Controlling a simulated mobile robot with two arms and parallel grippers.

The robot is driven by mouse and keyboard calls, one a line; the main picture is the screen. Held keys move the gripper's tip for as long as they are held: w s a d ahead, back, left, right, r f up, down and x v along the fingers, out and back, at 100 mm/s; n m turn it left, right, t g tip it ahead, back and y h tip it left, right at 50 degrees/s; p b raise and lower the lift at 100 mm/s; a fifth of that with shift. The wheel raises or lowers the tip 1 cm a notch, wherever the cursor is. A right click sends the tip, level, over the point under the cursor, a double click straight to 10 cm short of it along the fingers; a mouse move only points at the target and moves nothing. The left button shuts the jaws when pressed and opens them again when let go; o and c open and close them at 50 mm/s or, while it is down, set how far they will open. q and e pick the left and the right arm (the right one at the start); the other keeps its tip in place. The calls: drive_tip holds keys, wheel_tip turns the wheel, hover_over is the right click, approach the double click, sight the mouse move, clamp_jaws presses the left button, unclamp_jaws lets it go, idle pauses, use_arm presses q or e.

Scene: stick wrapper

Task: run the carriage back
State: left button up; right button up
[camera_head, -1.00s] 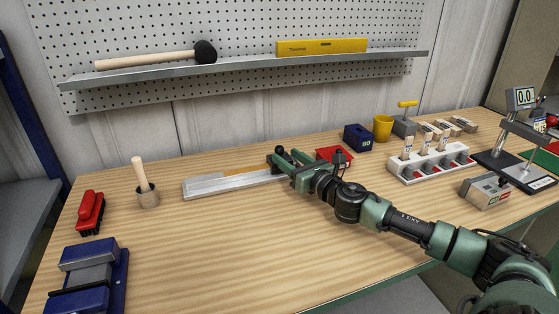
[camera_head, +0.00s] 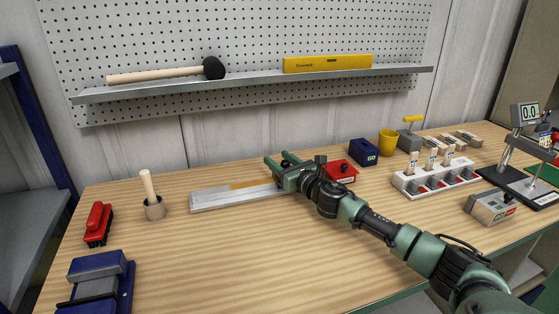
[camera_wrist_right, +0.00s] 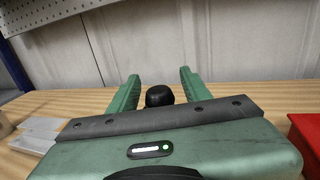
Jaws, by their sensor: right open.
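The carriage's long pale-grey track (camera_head: 215,201) lies on the bench, with a yellowish strip along its back. A black round knob (camera_head: 286,160) stands at its right end; I take it to be the carriage's handle. My right gripper (camera_head: 283,165) is open there, and its green fingers hide most of the carriage. In the right wrist view the knob (camera_wrist_right: 159,96) sits between the two spread fingers (camera_wrist_right: 159,85), with gaps on both sides. My left gripper is not in view.
A wooden-handled tool in a cup (camera_head: 154,207), a red brush (camera_head: 98,223) and a blue vise (camera_head: 98,280) stand left. A white rack (camera_head: 440,177) is right. The front middle is clear.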

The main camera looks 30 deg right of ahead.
clamp_jaws()
idle(1.3)
